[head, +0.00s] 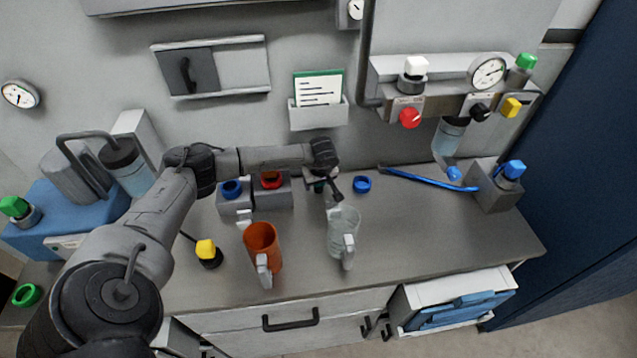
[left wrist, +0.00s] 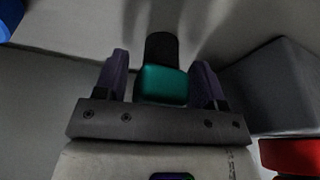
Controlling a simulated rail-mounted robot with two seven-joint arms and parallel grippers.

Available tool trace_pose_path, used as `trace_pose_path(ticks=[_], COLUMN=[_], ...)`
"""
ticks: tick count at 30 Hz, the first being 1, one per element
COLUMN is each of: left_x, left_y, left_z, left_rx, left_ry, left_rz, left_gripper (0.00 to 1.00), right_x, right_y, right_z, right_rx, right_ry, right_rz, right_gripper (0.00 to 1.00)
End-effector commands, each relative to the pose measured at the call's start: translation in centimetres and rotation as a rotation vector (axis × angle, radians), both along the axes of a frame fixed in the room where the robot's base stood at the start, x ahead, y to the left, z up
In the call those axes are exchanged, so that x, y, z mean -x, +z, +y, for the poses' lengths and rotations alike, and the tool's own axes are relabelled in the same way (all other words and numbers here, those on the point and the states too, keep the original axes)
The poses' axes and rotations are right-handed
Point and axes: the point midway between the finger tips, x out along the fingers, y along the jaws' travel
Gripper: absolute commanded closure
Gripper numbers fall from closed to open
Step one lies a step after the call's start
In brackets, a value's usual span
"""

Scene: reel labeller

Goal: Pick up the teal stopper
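The teal stopper (left wrist: 162,84) has a blocky teal head and a dark, narrower part beyond it. It sits between the two fingers of my left gripper (left wrist: 161,80) in the left wrist view. A narrow gap shows at the left finger; the right finger is very close to the stopper, and contact there is unclear. In the head view my left gripper (head: 319,180) points down at the back of the counter, and the stopper (head: 319,188) shows only as a small dark green bit beneath it. My right gripper is out of view.
Grey blocks with a blue ring (head: 232,188) and a red ring (head: 271,180) stand left of the gripper. A blue ring (head: 362,184) lies to its right. A clear mug (head: 343,232) and an orange mug (head: 262,245) stand in front. The counter's right front is clear.

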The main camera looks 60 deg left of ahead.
Motion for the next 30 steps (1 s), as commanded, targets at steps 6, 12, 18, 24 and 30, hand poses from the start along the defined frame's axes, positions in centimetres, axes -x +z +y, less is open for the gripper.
trace_pose_path(ticks=[6, 12, 18, 24, 30], left_x=[0.0, 0.0, 0.0, 0.0, 0.4], left_y=[0.0, 0.0, 0.0, 0.5, 1.3], left_z=[0.0, 0.0, 0.0, 0.0, -1.1], left_rx=[0.000, 0.000, 0.000, -0.001, 0.001], left_ry=[0.000, 0.000, 0.000, 0.000, -0.004], left_rz=[0.000, 0.000, 0.000, -0.001, 0.001], left_gripper=[0.57, 0.77, 0.81, 0.81, 0.81], right_x=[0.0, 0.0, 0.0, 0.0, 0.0], right_y=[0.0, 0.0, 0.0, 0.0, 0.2], right_z=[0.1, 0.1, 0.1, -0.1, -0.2], right_rx=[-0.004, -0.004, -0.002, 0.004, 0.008], right_ry=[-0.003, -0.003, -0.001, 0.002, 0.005], right_rz=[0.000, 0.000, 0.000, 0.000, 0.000], right_gripper=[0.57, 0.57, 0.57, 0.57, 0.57])
